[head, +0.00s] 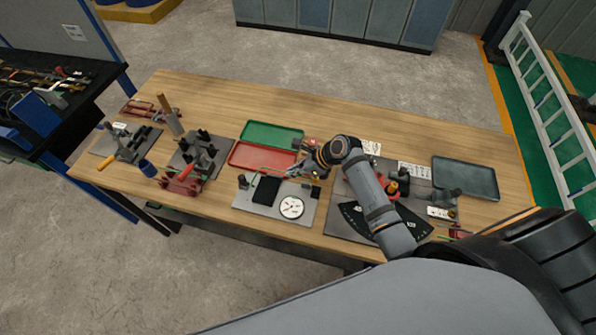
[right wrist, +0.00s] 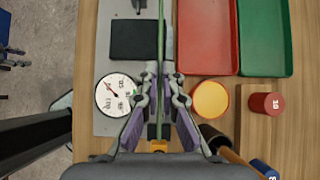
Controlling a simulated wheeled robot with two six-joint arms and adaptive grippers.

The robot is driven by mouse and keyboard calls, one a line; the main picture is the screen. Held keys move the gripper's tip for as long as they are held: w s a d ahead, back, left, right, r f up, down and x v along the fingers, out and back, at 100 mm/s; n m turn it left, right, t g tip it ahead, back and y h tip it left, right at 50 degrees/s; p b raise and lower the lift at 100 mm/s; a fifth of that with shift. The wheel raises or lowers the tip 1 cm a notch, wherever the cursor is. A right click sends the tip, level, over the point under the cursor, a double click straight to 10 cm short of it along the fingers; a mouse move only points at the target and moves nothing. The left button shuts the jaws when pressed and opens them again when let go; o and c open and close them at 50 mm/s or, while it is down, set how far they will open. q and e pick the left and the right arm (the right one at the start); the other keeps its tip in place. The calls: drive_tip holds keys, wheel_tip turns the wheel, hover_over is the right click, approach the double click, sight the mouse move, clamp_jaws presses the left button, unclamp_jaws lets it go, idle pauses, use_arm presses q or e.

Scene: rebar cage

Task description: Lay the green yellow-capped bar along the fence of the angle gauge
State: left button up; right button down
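The green bar (right wrist: 161,40) runs lengthwise through the right wrist view, with its yellow cap (right wrist: 158,146) near my palm. My right gripper (right wrist: 161,75) is shut on it, one finger on each side. In the head view the right gripper (head: 304,172) is over the far edge of the dial plate; the bar is hard to make out there. The angle gauge (head: 408,222), a dark fan-shaped scale on a grey plate (head: 341,222), lies to the right. My right arm covers part of it, and its fence is not clearly visible. My left gripper is out of view.
The dial plate (head: 240,205) carries a black pad (head: 266,191) and a white dial (head: 291,207). Red (head: 252,155) and green (head: 272,131) trays lie behind it. A red cylinder (right wrist: 267,105) stands near the gripper. Clamp fixtures (head: 200,155) stand left; a dark tray (head: 466,178) lies right.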

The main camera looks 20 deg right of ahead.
drive_tip(key=shift+s+d+r+p, duration=0.15)
drive_tip(key=shift+d+p, duration=0.2)
drive_tip(key=shift+p, duration=0.25)
drive_tip(key=shift+a+f, duration=0.25)
drive_tip(key=shift+f, duration=0.05)
drive_tip(key=f, duration=0.1)
drive_tip(key=f+b, duration=0.1)
drive_tip(key=f, duration=0.1)
drive_tip(key=f+b, duration=0.1)
drive_tip(key=f, duration=0.1)
drive_tip(key=shift+d+f, duration=0.1)
drive_tip(key=shift+d, duration=0.15)
drive_tip(key=shift+a+f+b, duration=0.15)
drive_tip(key=shift+f+b, duration=0.2)
drive_tip(key=shift+f, duration=0.5)
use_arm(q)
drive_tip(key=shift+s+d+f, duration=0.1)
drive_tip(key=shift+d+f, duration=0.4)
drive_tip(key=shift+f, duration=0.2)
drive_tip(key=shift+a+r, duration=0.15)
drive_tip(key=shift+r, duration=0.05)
use_arm(e)
drive_tip(key=shift+f, duration=0.2)
